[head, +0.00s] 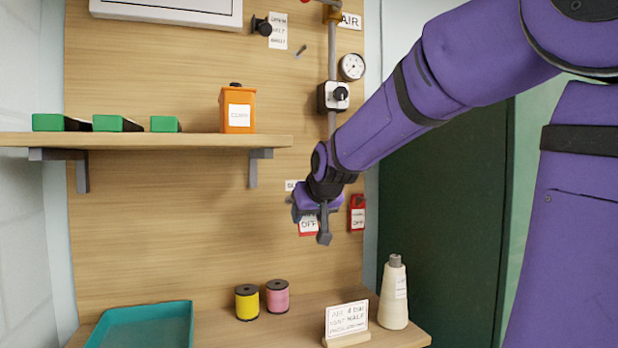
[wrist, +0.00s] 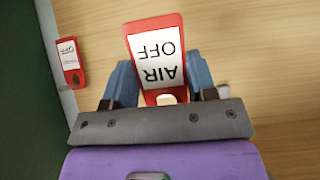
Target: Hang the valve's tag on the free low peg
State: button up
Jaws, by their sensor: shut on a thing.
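My gripper (wrist: 160,82) is shut on a red tag with a white "AIR OFF" face (wrist: 157,55), near its holed end in the wrist view. In the head view, my gripper (head: 319,212) is in front of the board's lower right part, with the tag (head: 308,227) partly behind it. A second red tag (head: 357,213) hangs just to the right; it also shows at left in the wrist view (wrist: 67,62). A small pale stub (wrist: 223,89) shows beside the right finger; I cannot tell whether it is the free low peg. In the head view, my gripper hides that area.
A black knob box (head: 334,96) and a gauge (head: 351,67) sit on the pipe above. A shelf (head: 200,141) with an orange box (head: 238,108) is at left. Below stand spools (head: 247,302), a sign (head: 347,322), a thread cone (head: 394,295) and a teal tray (head: 140,326).

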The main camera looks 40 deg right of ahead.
jog(key=shift+a+f, duration=0.1)
jog(key=shift+f, duration=0.55)
jog(key=w+d+f, duration=0.1)
jog(key=w+d, duration=0.1)
jog(key=w, duration=0.7)
jog(key=shift+w+d+f, duration=0.15)
jog(key=shift+d+f, duration=0.2)
jog(key=shift+f, duration=0.05)
dwell(0.5)
dwell(0.6)
jog(key=o, duration=1)
jog(key=v, duration=1)
jog(key=shift+s+r, duration=0.2)
jog(key=shift+r, duration=0.15)
